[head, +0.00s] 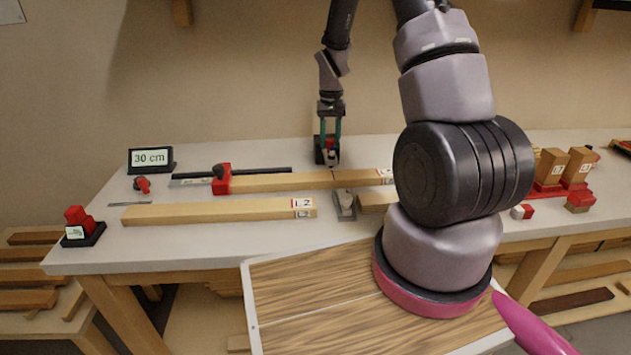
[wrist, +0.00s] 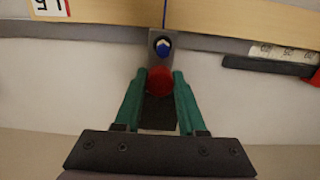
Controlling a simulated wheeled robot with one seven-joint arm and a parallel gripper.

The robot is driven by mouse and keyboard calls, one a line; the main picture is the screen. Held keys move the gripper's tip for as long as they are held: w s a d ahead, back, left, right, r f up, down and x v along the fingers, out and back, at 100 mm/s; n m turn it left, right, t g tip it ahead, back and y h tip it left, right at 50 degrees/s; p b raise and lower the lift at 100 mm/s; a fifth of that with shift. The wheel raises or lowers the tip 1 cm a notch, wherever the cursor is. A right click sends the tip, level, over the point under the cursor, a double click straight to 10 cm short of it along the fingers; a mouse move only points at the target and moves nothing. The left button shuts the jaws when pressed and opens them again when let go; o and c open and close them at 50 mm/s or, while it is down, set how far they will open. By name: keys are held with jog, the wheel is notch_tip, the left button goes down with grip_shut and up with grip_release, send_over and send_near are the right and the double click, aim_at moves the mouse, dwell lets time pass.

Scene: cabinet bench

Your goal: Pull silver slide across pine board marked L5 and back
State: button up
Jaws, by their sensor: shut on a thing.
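The pine board (head: 290,181) lies across the bench. Its label at the right end is small in the head view and reads L5 upside down in the wrist view (wrist: 48,7). A thin dark line crosses the board beside the slide. The silver slide (wrist: 154,56) is a grey plate with a blue-topped bolt, at the board's wall-side edge. My gripper (wrist: 158,82) has green fingers shut on its red knob (wrist: 159,80). In the head view my gripper (head: 328,150) points down behind the board; the slide is small and partly hidden there.
A board marked L2 (head: 220,210) lies in front. A red stop (head: 221,180) sits at the L5 board's left end. A grey metal piece (head: 345,203) stands before the board. A 30 cm sign (head: 150,158) is at back left. My arm hides the bench's right-middle.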

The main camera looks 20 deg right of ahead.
jog(key=o, duration=1.1)
jog(key=shift+r, duration=4.5)
jog(key=shift+r, duration=0.1)
jog(key=s+a+r+m+t+y, duration=0.1)
jog(key=s+a+r+t, duration=0.1)
jog(key=s+r, duration=0.75)
jog(key=s+a+r+t, duration=0.25)
jog(key=s+r, duration=0.45)
jog(key=r, duration=0.5)
jog(key=s+r+t, duration=0.1)
jog(key=s, duration=0.2)
jog(key=s+r, duration=0.1)
jog(key=s, duration=0.3)
jog(key=s+a+r+m+t+y, duration=0.1)
jog(key=s, duration=0.2)
jog(key=shift+s+a+t, duration=0.1)
jog(key=shift+s+t, duration=0.15)
jog(key=shift+t, duration=0.1)
